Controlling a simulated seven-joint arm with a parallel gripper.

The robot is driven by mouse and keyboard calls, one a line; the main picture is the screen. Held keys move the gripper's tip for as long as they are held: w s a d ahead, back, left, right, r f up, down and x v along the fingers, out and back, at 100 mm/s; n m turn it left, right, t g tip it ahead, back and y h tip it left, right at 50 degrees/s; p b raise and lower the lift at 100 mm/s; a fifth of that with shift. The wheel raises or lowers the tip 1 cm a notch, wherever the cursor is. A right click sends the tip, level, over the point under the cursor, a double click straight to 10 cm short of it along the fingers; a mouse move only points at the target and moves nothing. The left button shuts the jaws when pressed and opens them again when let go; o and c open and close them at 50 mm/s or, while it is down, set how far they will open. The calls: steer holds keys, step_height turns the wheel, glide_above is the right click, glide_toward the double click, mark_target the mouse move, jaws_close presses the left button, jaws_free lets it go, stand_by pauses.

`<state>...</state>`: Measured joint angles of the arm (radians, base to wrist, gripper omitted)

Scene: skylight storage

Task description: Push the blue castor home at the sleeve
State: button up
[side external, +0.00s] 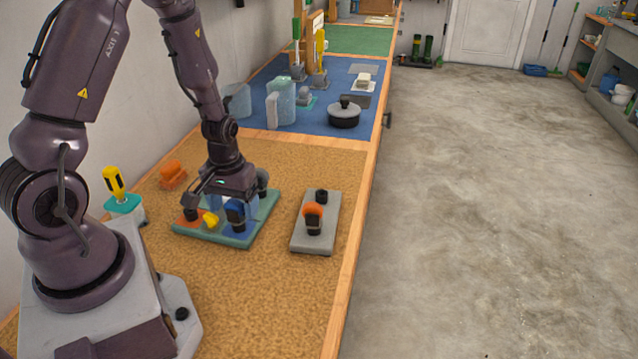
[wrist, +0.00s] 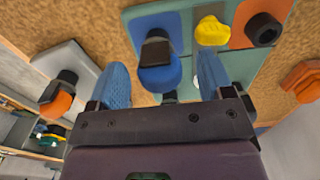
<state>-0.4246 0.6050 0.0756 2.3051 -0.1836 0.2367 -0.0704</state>
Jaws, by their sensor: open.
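The blue castor (side external: 235,209) stands upright at a black sleeve (side external: 238,228) on the blue patch of a green board; how deep it sits is unclear. In the wrist view the castor (wrist: 160,76) shows between the two blue fingers, with the black sleeve (wrist: 155,50) partly over it. My gripper (side external: 236,204) is open, low over the board, with its fingers on either side of the castor. It also shows in the wrist view (wrist: 163,65). I cannot tell whether a finger touches the castor.
The green board (side external: 221,238) also carries a yellow piece (side external: 210,221) and an orange patch with a black ring (wrist: 262,30). A grey plate (side external: 316,242) with an orange castor (side external: 313,209) stands to the right. An orange piece (side external: 172,172) lies behind left. The front cork surface is clear.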

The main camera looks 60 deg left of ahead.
steer(key=shift+r, duration=4)
step_height(320, 180, up, 13)
steer(key=s+d+r+m+t, duration=0.2)
steer(key=s+d+r+m, duration=0.1)
steer(key=d, duration=0.4)
steer(key=s+d+r+m+t, duration=0.2)
steer(key=d+r+m+t, duration=0.1)
steer(key=d+r+m, duration=0.1)
steer(key=d+m, duration=0.1)
steer(key=d, duration=0.1)
steer(key=shift+s+d+r+t, duration=0.3)
steer(key=shift+s+d, duration=0.05)
steer(key=shift+s, duration=0.05)
